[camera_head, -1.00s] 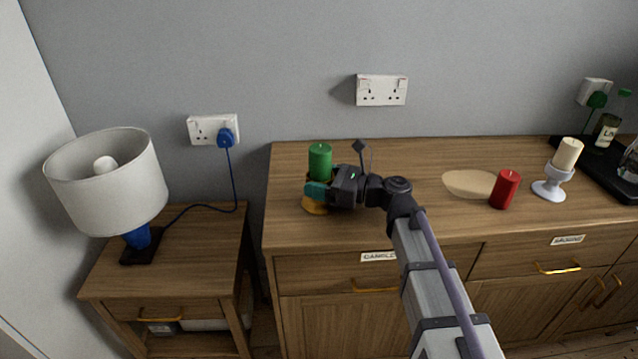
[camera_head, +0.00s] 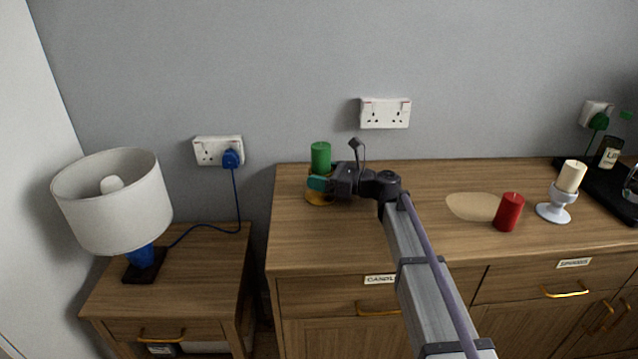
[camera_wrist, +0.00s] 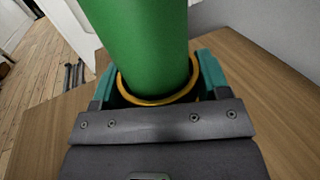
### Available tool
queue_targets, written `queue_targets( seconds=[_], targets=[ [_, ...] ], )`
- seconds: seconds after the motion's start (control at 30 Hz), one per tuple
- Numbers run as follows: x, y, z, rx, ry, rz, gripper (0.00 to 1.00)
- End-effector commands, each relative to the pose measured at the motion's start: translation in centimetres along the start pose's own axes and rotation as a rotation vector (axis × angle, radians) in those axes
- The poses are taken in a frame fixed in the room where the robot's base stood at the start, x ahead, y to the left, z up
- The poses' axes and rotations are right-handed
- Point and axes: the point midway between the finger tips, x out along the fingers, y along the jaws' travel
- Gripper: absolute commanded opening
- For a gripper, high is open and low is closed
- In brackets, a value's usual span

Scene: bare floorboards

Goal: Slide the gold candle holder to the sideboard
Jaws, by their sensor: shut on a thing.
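The gold candle holder (camera_head: 319,199) is over the left end of the wooden sideboard's top (camera_head: 400,235), and its base appears to rest there. A green candle (camera_head: 320,157) stands upright in it. My gripper (camera_head: 318,184) reaches in from the right and is shut on the holder. Its teal fingers hide much of the holder's stem. In the wrist view the green candle (camera_wrist: 140,40) rises from the holder's gold rim (camera_wrist: 158,101), with the fingers of my gripper (camera_wrist: 155,88) on both sides.
A red candle (camera_head: 509,212), a pale round patch (camera_head: 472,206) and a white holder with a cream candle (camera_head: 555,207) are to the right. A black tray (camera_head: 605,185) is at far right. A lamp (camera_head: 112,200) stands on a lower side table (camera_head: 200,265) across a gap at left.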

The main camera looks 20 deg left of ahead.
Motion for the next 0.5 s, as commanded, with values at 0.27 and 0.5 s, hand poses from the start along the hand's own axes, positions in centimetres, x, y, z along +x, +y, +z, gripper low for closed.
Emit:
queue_targets(
  seconds=[0.27,0.5],
  targets=[
    [0.8,-3.3,0.0,0.000,0.000,-0.006,0.31],
    [0.9,-4.0,0.0,0.000,0.000,-0.008,0.31]
  ],
)
